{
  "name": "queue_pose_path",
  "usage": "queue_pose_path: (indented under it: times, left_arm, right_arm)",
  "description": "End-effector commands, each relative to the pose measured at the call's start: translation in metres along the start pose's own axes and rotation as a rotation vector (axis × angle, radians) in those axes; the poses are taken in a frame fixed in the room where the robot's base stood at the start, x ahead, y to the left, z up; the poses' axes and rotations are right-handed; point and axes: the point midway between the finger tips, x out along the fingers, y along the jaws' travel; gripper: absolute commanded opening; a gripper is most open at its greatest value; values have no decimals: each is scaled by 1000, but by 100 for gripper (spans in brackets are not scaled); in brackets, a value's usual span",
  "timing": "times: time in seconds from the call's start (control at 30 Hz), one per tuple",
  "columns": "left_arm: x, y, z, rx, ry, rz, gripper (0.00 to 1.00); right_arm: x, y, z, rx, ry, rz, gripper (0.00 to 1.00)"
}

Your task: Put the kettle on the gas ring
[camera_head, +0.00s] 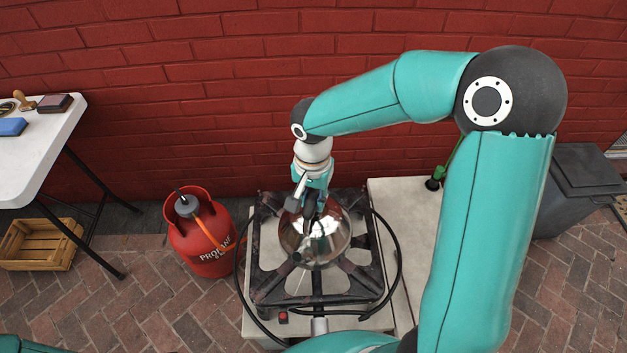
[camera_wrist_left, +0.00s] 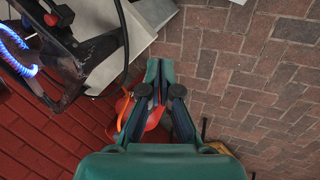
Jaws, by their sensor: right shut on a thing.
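The kettle (camera_head: 323,246) is a shiny silver round pot. In the head view it is over the middle of the gas ring (camera_head: 268,284), a dark square frame with grate arms. I cannot tell whether the kettle's base touches the grate. My right gripper (camera_head: 312,207) is shut on the kettle from above and hides its handle and part of its top. In the left wrist view a blue flame (camera_wrist_left: 18,52) shows on the ring at the left edge. My left gripper (camera_wrist_left: 160,70) is apart from the ring, its fingertips close together; whether they touch is unclear.
A red propane bottle (camera_head: 200,235) with an orange hose (camera_head: 207,232) stands left of the ring. A black hose (camera_head: 399,262) loops around it. A pale slab (camera_head: 405,205) lies to the right. A white table (camera_head: 40,145) and wooden crate (camera_head: 38,245) are at the left.

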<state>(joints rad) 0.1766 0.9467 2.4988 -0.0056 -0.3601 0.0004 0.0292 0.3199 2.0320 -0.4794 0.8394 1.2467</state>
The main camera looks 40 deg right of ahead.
Motion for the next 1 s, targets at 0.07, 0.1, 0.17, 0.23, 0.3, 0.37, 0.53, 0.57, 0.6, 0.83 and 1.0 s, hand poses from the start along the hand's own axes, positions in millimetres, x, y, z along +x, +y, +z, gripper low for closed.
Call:
queue_pose_path:
  times: [0.07,0.1,0.17,0.23,0.3,0.37,0.53,0.57,0.6,0.83,1.0]
  left_arm:
    - [0,0,0,0,0,0,0]
    - [0,0,0,0,0,0,0]
    - [0,0,0,0,0,0,0]
    - [0,0,0,0,0,0,0]
    - [0,0,0,0,0,0,0]
    - [1,0,0,0,0,0,0]
    - [2,-1,0,0,0,0,0]
    - [2,-1,0,0,0,0,0]
    - [2,-1,0,0,0,0,0]
    - [2,-1,0,0,0,0,0]
    - [2,-1,0,0,0,0,0]
  right_arm:
    - [10,0,0,3,0,-3,0]
    - [14,0,-1,3,1,-2,0]
    - [18,-1,-1,2,3,-3,0]
    - [20,-1,-1,2,3,-4,0]
    - [23,-1,-1,2,3,-4,0]
    - [27,0,-1,2,2,-2,0]
    - [48,0,-1,2,0,-1,0]
    - [52,0,-1,1,1,0,0]
    - [56,0,-1,2,2,-2,0]
    - [64,-1,-1,1,3,-5,0]
    - [64,-1,-1,1,3,-5,0]
